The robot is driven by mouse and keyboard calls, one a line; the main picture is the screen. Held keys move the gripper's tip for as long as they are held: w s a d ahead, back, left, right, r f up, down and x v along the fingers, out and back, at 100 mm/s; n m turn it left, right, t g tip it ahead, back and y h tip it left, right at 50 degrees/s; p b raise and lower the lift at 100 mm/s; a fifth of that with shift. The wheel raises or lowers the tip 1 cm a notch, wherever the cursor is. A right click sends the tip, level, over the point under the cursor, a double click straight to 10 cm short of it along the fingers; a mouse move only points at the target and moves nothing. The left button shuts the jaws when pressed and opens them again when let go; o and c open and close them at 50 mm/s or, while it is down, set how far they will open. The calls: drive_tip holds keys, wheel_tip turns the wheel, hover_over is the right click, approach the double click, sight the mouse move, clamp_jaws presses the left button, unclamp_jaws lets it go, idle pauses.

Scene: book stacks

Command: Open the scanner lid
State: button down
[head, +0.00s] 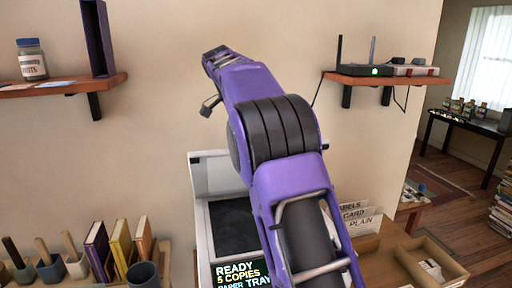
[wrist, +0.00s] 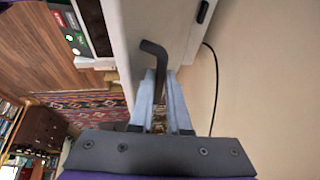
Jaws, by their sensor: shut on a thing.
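The white scanner (head: 203,230) stands against the wall, partly hidden behind my purple arm. A pale panel (head: 208,176) stands at its back, above a dark flat surface (head: 232,219); I cannot tell the lid's exact angle. In the wrist view, a white slab (wrist: 130,30) of the machine lies beyond my fingers. My gripper (wrist: 160,78) is shut on a dark bent handle (wrist: 155,48), whose bent end shows past the fingertips beside the slab. The fingertips are not clear in the head view.
A display (head: 240,274) reads READY, 5 COPIES. Books (head: 122,245) and pots stand at left. A wall shelf (head: 60,88) holds a jar; another (head: 390,79) holds a router (head: 362,69). A divided wooden tray (head: 430,262) lies right. A dark cable (wrist: 216,85) hangs by the wall.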

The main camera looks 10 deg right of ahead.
drive_tip(key=shift+w+a+r, duration=0.1)
drive_tip(key=shift+w+r, duration=0.1)
drive_tip(key=shift+w, duration=0.8)
drive_tip(key=shift+w+r, duration=0.15)
drive_tip(key=shift+w, duration=0.85)
drive_tip(key=c, duration=1)
unclamp_jaws()
drive_tip(key=shift+w+a+f, duration=0.1)
drive_tip(key=shift+w+f, duration=0.05)
drive_tip(key=shift+w, duration=0.05)
drive_tip(key=shift+o, duration=0.6)
drive_tip(key=shift+r, duration=0.2)
drive_tip(key=shift+s+r, duration=0.15)
